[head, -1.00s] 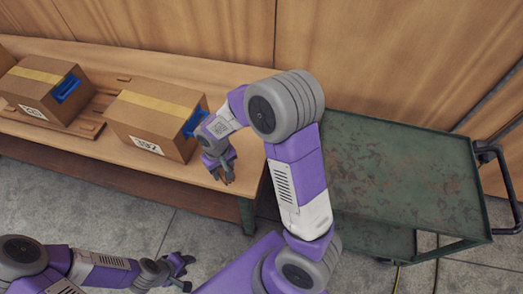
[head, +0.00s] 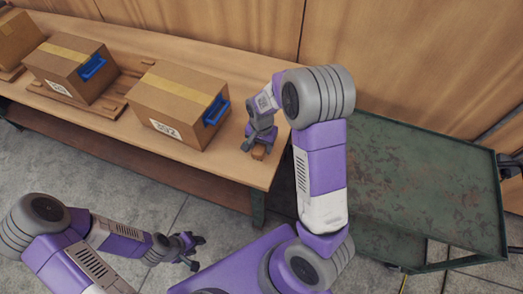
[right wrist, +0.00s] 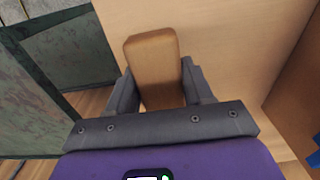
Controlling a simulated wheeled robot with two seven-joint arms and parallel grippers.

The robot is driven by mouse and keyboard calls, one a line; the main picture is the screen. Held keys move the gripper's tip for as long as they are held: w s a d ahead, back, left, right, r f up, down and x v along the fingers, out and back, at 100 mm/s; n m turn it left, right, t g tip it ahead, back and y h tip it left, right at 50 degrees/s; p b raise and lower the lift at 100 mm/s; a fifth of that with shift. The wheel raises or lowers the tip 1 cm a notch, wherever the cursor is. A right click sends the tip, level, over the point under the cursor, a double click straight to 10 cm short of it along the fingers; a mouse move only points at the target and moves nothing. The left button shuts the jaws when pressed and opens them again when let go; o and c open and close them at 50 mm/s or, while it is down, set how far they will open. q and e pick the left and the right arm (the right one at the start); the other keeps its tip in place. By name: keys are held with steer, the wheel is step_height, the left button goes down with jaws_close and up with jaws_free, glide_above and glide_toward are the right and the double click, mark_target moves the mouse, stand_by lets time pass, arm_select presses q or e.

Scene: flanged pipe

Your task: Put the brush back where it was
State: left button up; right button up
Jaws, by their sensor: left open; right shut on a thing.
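The brush shows as a brown wooden block (right wrist: 152,62) between the fingers of my right gripper in the right wrist view. Its bristles are not visible. In the head view my right gripper (head: 257,143) is shut on it, above the right end of the wooden bench (head: 225,175). A small part of the brush (head: 259,153) shows below the fingers there. I cannot tell whether it touches the bench top. My left gripper (head: 194,251) is open and empty, low in front of the bench over the floor.
A cardboard box (head: 178,105) with a blue handle stands just left of my right gripper. Another box (head: 70,68) stands on wooden slats farther left. A green metal cart (head: 425,190) with an empty top stands right of the bench. The bench's right end is otherwise clear.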

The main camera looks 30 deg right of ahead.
mark_target(261, 150)
steer(key=shift+f+b, duration=0.3)
steer(key=shift+f, duration=1.25)
steer(key=shift+f, duration=0.2)
steer(key=o, duration=1)
steer(key=shift+r, duration=0.2)
steer(key=shift+r, duration=0.35)
step_height(261, 150, up, 11)
steer(key=p, duration=0.3)
steer(key=shift+r, duration=0.2)
